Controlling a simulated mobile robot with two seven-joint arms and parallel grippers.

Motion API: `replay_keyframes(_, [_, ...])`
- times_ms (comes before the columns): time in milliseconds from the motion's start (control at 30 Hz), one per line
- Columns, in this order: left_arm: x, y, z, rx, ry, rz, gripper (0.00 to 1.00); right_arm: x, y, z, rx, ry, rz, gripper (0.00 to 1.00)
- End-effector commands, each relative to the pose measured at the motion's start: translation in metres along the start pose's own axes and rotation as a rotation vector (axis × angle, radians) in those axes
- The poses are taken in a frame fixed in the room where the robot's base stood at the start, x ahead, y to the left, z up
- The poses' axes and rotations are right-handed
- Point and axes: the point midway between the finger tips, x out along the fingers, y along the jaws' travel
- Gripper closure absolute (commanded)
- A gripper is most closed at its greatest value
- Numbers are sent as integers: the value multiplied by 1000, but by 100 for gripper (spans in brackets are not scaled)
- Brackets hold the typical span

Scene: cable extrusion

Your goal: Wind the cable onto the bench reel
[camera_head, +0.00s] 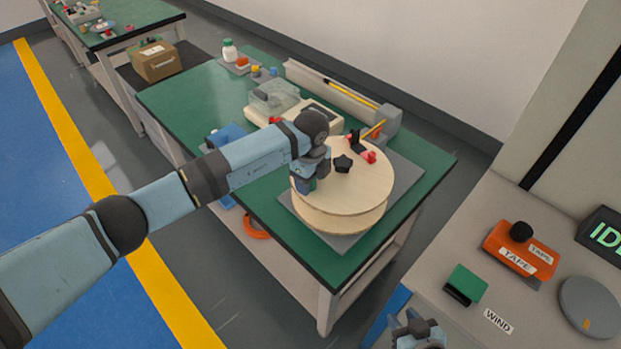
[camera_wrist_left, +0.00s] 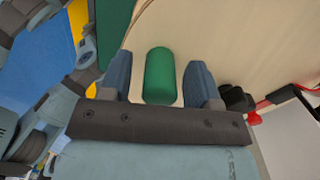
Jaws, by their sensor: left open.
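The bench reel (camera_head: 365,190) has two pale wooden discs and a black knob (camera_head: 343,164) on top. It stands on a grey plate (camera_head: 398,190) on the green bench. My left gripper (camera_head: 306,186) is at the reel's left side, over its upper disc. In the left wrist view, my left gripper (camera_wrist_left: 172,90) is open, with its fingers on either side of a green cylindrical handle (camera_wrist_left: 160,75). I cannot tell whether they touch it. A red clip (camera_head: 368,156) and a black part sit at the reel's far edge. My right gripper (camera_head: 418,328) is partly visible at the bottom edge.
A clear-lidded box (camera_head: 273,97) and a long grey trough (camera_head: 345,97) stand behind the reel. An orange cable coil (camera_head: 256,228) lies on the lower shelf.

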Motion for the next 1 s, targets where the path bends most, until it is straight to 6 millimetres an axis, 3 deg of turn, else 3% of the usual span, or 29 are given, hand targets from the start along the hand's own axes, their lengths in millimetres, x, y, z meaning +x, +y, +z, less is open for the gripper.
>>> replay_keyframes(133, [-6, 0, 0, 0, 0, -2, 43, 0, 0, 0, 0, 0, 0, 63])
replay_keyframes(267, [-26, -1, 1, 1, -2, -4, 43, 1, 0, 2, 0, 1, 0, 63])
replay_keyframes(700, [-119, -1, 0, 0, -1, -3, 43, 6, 0, 9, 0, 1, -1, 63])
replay_keyframes(1000, [-138, 0, 0, 1, 0, 0, 43, 7, -1, 10, 0, 1, -2, 63])
